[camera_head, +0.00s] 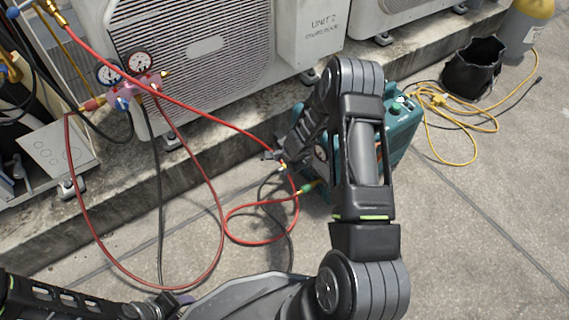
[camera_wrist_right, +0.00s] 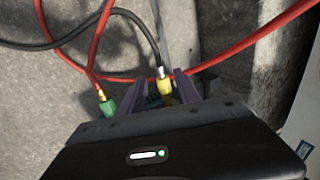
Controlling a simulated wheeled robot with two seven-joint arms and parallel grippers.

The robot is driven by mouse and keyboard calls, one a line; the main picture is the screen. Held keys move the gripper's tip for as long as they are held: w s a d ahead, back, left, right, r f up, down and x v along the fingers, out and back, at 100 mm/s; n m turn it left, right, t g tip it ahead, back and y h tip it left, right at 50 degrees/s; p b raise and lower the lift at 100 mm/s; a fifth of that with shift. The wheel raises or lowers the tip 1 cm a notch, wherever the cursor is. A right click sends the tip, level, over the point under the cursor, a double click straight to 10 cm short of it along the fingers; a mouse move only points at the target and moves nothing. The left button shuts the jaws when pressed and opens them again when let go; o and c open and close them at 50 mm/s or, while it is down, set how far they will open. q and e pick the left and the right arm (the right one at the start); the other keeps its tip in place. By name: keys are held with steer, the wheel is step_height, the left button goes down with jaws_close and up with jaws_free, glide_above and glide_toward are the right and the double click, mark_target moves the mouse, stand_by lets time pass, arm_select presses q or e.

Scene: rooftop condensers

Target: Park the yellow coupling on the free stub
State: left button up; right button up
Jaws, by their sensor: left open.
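The yellow coupling (camera_wrist_right: 165,90) sits between the fingers of my right gripper (camera_wrist_right: 167,97) in the right wrist view, with a dark hose leading away from it. The fingers appear closed on its sides. In the head view the yellow coupling (camera_head: 283,166) is a small spot at my right gripper (camera_head: 273,156), left of the teal machine (camera_head: 403,135). A manifold with two gauges (camera_head: 130,85) hangs at upper left. I cannot make out the free stub clearly.
A green coupling (camera_head: 307,188) on a red hose is close by; it also shows in the wrist view (camera_wrist_right: 107,105). Red hoses (camera_head: 222,215) loop over the floor. A condenser (camera_head: 205,60) stands behind. A black bucket (camera_head: 472,75) and yellow cord (camera_head: 470,150) are at right.

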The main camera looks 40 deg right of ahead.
mark_target(279, 170)
steer(key=b+x, duration=0.2)
steer(key=x, duration=0.3)
steer(key=shift+w+f, duration=0.1)
steer(key=shift+f, duration=0.3)
jaws_close()
stand_by(0.6)
stand_by(1.4)
